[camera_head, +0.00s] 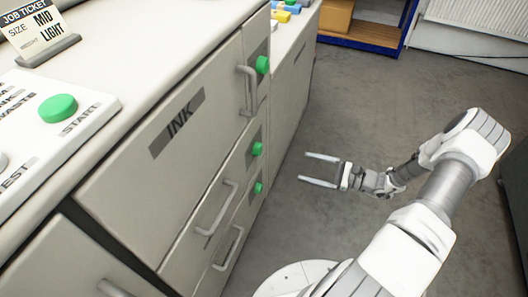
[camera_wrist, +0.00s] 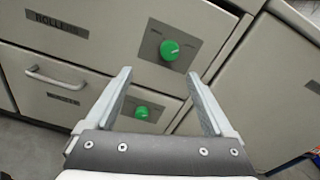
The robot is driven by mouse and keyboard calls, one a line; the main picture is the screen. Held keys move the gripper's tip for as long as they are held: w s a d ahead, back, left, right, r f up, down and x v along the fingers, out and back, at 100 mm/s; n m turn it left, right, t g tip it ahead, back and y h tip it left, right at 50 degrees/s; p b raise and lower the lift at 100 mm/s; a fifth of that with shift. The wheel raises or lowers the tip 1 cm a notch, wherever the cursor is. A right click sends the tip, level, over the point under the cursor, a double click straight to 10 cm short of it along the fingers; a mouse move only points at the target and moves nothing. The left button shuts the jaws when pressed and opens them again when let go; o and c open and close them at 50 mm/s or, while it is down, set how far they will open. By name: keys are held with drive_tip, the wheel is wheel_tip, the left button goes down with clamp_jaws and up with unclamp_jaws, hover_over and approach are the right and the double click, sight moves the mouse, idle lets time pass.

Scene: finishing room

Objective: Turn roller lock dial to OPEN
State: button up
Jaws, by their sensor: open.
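The roller lock dial, a round green knob (camera_wrist: 169,50), sits on a dark grey plate on the drawer front labelled ROLLERS in the wrist view. A faint pale mark shows on its face; the plate's lettering is too small to read. It appears to be the middle green knob (camera_head: 257,148) on the cabinet front in the head view. My gripper (camera_head: 305,168) is open and empty, its fingers towards the cabinet with a clear gap. In the wrist view my gripper (camera_wrist: 157,75) has the dial ahead, between and slightly beyond its fingertips.
A second green dial (camera_wrist: 142,112) sits on the drawer below. Another green knob (camera_head: 262,64) is higher, beside an upright handle (camera_head: 246,91). Bar handles (camera_head: 216,208) stick out from the drawers. A START button (camera_head: 58,108) is on the top panel. The grey floor (camera_head: 370,90) is clear beyond my arm.

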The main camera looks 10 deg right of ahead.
sight(261, 150)
drive_tip(key=shift+m+t, duration=0.9)
drive_tip(key=b+x, duration=0.1)
drive_tip(key=x, duration=0.4)
drive_tip(key=f+b+x, duration=0.1)
drive_tip(key=x, duration=0.5)
drive_tip(key=f+b+x, duration=0.1)
drive_tip(key=x, duration=0.4)
drive_tip(key=shift+w+f, duration=0.1)
drive_tip(key=shift+w, duration=0.5)
drive_tip(key=shift+d, duration=0.1)
drive_tip(key=c, duration=1.4)
